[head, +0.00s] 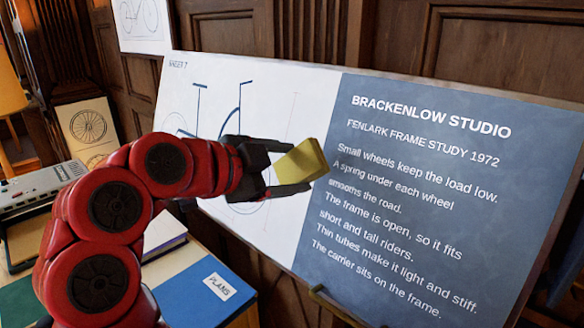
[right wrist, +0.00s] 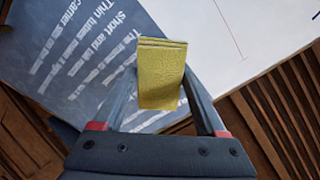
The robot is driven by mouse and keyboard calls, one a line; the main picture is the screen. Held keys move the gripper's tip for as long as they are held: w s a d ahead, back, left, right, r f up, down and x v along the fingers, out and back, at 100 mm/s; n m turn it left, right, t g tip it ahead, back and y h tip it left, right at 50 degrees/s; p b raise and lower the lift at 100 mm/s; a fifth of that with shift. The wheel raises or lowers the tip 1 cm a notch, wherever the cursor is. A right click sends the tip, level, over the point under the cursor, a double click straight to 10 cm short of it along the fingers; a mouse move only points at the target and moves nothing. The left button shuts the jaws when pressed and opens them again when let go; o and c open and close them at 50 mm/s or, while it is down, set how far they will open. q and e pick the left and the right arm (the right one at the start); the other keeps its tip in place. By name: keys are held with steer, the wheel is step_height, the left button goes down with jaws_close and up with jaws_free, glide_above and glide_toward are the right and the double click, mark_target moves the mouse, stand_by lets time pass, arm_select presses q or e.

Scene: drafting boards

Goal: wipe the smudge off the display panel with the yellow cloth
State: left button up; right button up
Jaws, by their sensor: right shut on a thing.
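The display panel (head: 420,215) is a large tilted board with a white half showing a bicycle drawing and a blue-grey half with white text. My right gripper (head: 292,172) is shut on the folded yellow cloth (head: 304,160), in front of the panel near where the two halves meet. In the right wrist view the cloth (right wrist: 161,78) sits between the two fingers, with the panel (right wrist: 255,45) behind it. I cannot tell whether the cloth touches the panel. I cannot make out a clear smudge; the cloth and arm hide part of the surface. My left gripper is not in view.
A grey device (head: 38,190) and a yellow lamp (head: 10,90) stand at the far left. A brass-coloured support (head: 335,303) is at the panel's lower edge. Wood panelling is behind.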

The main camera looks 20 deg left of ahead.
mark_target(332, 160)
steer(key=shift+s+a, duration=0.15)
steer(key=shift+a, duration=0.1)
steer(key=shift+w+d+f, duration=0.1)
steer(key=shift+w+d, duration=0.15)
steer(key=shift+w, duration=0.35)
steer(key=shift+w+r+b+x, duration=0.1)
steer(key=shift+r+b+x, duration=0.1)
steer(key=shift+x, duration=0.8)
steer(key=shift+w+r+b+x, duration=0.1)
steer(key=shift+r+b+x, duration=0.15)
steer(key=shift+x, duration=0.8)
steer(key=shift+r+b+x, duration=0.2)
steer(key=shift+x, duration=0.8)
steer(key=shift+x, duration=1.05)
steer(key=shift+s+d, duration=0.1)
